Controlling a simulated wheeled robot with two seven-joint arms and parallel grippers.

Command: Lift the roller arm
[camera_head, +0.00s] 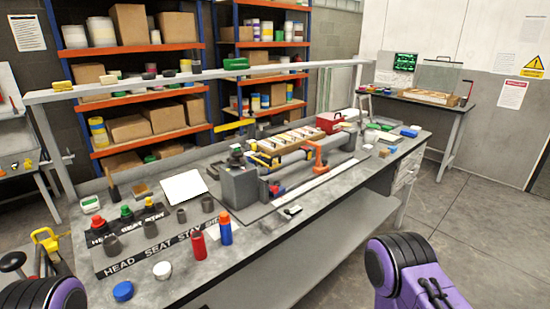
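An orange arm-like part (318,155), which looks like the roller arm, stands on the long grey machine (238,187) on the workbench. Its small details are too small to tell, and I cannot tell which way it pivots. A smaller orange-red piece (276,188) sits further left on the same machine. Only purple and black links of my two arms show at the bottom left and bottom right corners. Neither gripper is in view, and both arm links are well apart from the orange part.
The workbench (245,249) holds a rack labelled "HEAD SEAT STAY" (150,255), a red bottle (199,246), a blue bottle (225,229), a blue lid (123,291) and a red box (329,122). A raised rail (200,76) runs behind. Floor (480,240) at right is clear.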

